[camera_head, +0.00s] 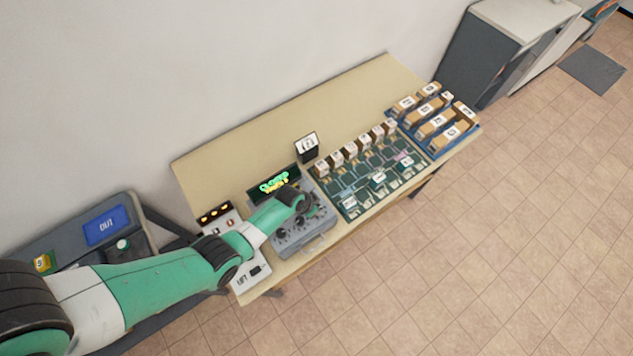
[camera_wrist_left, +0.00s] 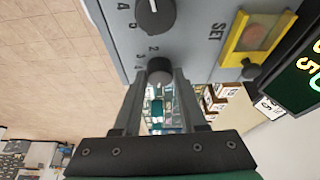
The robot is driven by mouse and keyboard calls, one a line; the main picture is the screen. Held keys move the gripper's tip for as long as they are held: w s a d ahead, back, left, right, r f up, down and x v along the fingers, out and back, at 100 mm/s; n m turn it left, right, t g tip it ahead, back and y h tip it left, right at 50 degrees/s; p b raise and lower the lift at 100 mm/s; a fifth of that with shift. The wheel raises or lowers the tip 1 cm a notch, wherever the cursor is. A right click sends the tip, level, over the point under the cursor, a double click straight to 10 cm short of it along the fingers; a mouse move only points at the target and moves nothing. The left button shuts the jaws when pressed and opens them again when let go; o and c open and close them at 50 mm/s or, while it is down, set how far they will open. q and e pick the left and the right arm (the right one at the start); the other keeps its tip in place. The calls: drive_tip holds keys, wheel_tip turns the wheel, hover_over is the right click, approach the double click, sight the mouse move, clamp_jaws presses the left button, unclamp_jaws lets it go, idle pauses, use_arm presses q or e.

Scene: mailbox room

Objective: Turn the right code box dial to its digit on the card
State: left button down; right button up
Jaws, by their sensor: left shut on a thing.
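The grey code box (camera_head: 288,247) sits on the table in the head view, with knobs on its top. My left gripper (camera_head: 308,212) is over its right part and partly hides it. In the left wrist view, my left gripper (camera_wrist_left: 160,82) is shut on the right dial (camera_wrist_left: 160,68), a dark round knob with digits printed beside it. Another dial (camera_wrist_left: 155,16) with a white pointer line is beside it, free. A small white card (camera_head: 307,146) stands behind the box; its digits are too small to read. My right gripper is not in view.
A yellow-framed SET button (camera_wrist_left: 235,38) is near the held dial. A display with green and yellow text (camera_head: 273,185) stands at the box's back. Right of it are a green board (camera_head: 350,200) with small boxes and a blue tray (camera_head: 440,152) of parcels. A LIFT panel (camera_head: 250,276) is left.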

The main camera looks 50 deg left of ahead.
use_arm(q)
drive_tip(key=shift+m, duration=0.3)
drive_tip(key=shift+a+m+h, duration=0.1)
drive_tip(key=shift+m+h, duration=0.3)
drive_tip(key=shift+m, duration=0.2)
drive_tip(key=m+h, duration=0.1)
drive_tip(key=m, duration=0.2)
drive_tip(key=shift+g, duration=0.3)
drive_tip(key=shift+a+m+g+h, duration=0.1)
drive_tip(key=shift+m+g+h, duration=0.25)
drive_tip(key=shift+m, duration=1.05)
drive_tip(key=shift+c, duration=2.3)
unclamp_jaws()
